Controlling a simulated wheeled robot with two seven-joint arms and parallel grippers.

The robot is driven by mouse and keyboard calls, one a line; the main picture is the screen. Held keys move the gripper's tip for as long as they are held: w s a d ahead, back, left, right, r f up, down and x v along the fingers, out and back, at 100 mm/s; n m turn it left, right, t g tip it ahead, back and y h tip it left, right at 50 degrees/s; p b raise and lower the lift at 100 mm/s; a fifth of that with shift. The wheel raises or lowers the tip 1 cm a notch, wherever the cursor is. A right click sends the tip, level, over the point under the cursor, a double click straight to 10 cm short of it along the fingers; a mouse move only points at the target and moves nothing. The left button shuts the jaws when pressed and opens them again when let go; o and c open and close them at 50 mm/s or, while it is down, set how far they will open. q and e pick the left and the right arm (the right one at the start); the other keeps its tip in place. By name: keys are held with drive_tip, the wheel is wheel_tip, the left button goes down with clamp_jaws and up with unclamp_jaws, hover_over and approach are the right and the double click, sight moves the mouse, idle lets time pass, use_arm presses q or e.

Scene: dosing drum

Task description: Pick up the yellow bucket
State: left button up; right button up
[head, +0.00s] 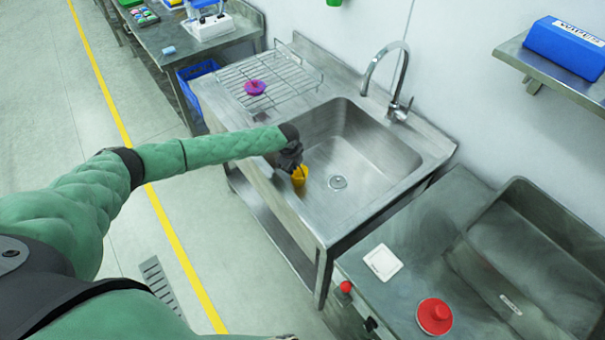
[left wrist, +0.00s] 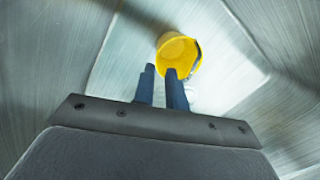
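The yellow bucket (head: 299,177) is in the steel sink (head: 375,160), near its left front wall, in the head view. My left gripper (head: 293,165) reaches down over the sink and partly covers the bucket's top. In the left wrist view the bucket (left wrist: 179,50) shows its open mouth just past the fingertips. My left gripper's fingers (left wrist: 161,72) stand apart with a clear gap. The right-hand finger in that view overlaps the bucket's near rim; whether it touches cannot be told. My right gripper is not in view.
A faucet (head: 393,85) rises behind the sink. A wire rack (head: 272,80) with a purple item (head: 255,87) lies on the left drainboard. The sink walls enclose the bucket. A neighbouring counter at the right holds a red round object (head: 434,316) and a white square (head: 383,262).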

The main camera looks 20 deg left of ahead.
sight(294, 179)
use_arm(q)
drive_tip(key=f+b, duration=0.1)
drive_tip(key=f, duration=0.1)
drive_tip(key=f+b, duration=0.1)
drive_tip(key=f, duration=0.1)
drive_tip(key=f+b, duration=0.1)
drive_tip(key=f, duration=0.1)
drive_tip(key=shift+w+d+f, duration=0.2)
drive_tip(key=shift+w+f, duration=0.05)
drive_tip(key=shift+f, duration=0.1)
drive_tip(key=shift+w+f+b, duration=0.1)
drive_tip(key=shift+f+b, duration=0.2)
drive_tip(key=shift+f, duration=0.15)
clamp_jaws()
drive_tip(key=shift+r, duration=0.1)
